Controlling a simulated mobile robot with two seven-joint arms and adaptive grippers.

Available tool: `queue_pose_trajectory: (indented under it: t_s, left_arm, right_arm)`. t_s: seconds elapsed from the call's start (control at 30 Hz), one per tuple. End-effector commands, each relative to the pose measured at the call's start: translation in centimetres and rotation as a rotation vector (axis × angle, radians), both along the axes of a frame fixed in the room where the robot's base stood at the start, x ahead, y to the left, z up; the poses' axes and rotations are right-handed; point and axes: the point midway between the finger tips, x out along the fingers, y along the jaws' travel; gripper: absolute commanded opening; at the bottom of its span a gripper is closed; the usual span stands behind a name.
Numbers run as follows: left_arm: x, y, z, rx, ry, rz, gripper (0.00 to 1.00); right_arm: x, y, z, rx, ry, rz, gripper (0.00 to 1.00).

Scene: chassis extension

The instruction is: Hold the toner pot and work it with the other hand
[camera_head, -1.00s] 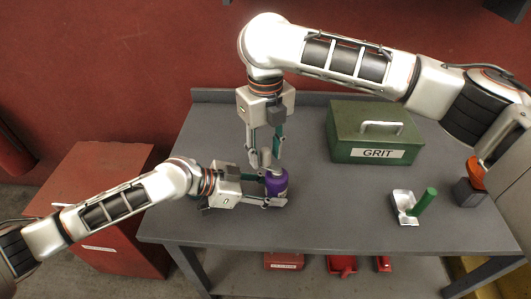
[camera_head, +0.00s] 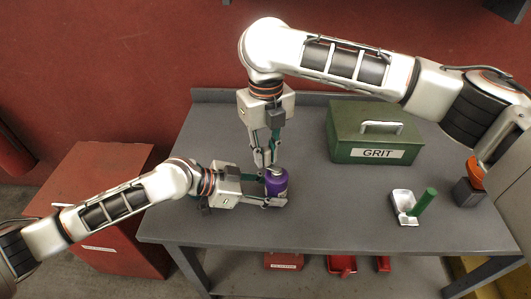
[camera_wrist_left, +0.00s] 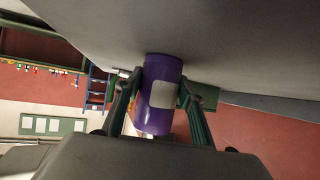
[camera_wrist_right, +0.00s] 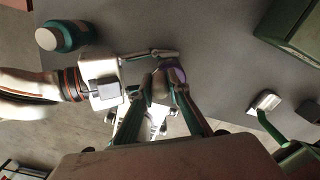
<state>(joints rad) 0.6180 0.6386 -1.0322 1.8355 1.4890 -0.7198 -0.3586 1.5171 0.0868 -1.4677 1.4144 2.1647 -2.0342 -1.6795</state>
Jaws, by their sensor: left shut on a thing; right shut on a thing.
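The toner pot (camera_head: 277,186) is a purple cylinder upright at the table's front left. My left gripper (camera_head: 276,201) is shut around its side from the left. The left wrist view shows the purple pot (camera_wrist_left: 158,105) with a pale label between both fingers. My right gripper (camera_head: 264,164) points down from above and is shut on the pot's grey top piece. In the right wrist view, its fingers close on this top piece (camera_wrist_right: 161,84), with a little purple body beside it. The fingers hide much of the top.
A green GRIT box (camera_head: 372,150) stands at the back right. A teal jar (camera_wrist_right: 62,38) shows in the right wrist view. The table middle is clear.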

Motion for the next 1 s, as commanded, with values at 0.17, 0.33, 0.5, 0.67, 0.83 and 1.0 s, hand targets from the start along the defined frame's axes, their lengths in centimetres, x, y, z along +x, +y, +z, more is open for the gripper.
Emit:
queue_pose_trajectory:
  t_s: [0.17, 0.33, 0.5, 0.67, 0.83, 1.0]
  left_arm:
    - [0.0, 0.0, 0.0, 0.001, 0.000, 0.000, 0.27]
    - [0.0, 0.0, 0.0, 0.001, 0.001, 0.000, 0.27]
    - [0.0, 0.0, 0.0, 0.001, 0.001, 0.000, 0.27]
    - [0.0, 0.0, 0.0, 0.001, 0.001, 0.001, 0.27]
    - [0.0, 0.0, 0.0, 0.001, 0.001, 0.001, 0.27]
    - [0.0, 0.0, 0.0, 0.001, 0.001, 0.001, 0.27]
  right_arm:
    - [0.3, -0.2, 0.0, 0.000, 0.000, -0.109, 0.00]
    - [0.7, -0.4, 0.1, 0.000, 0.000, -0.258, 0.00]
    - [1.0, -0.7, 0.1, 0.002, 0.002, -0.421, 0.00]
    - [1.3, -1.1, 0.1, 0.003, 0.001, -0.572, 0.00]
    - [1.6, -1.5, 0.1, 0.003, 0.001, -0.734, 0.00]
    - [1.7, -2.0, 0.1, 0.005, 0.002, -0.895, 0.00]
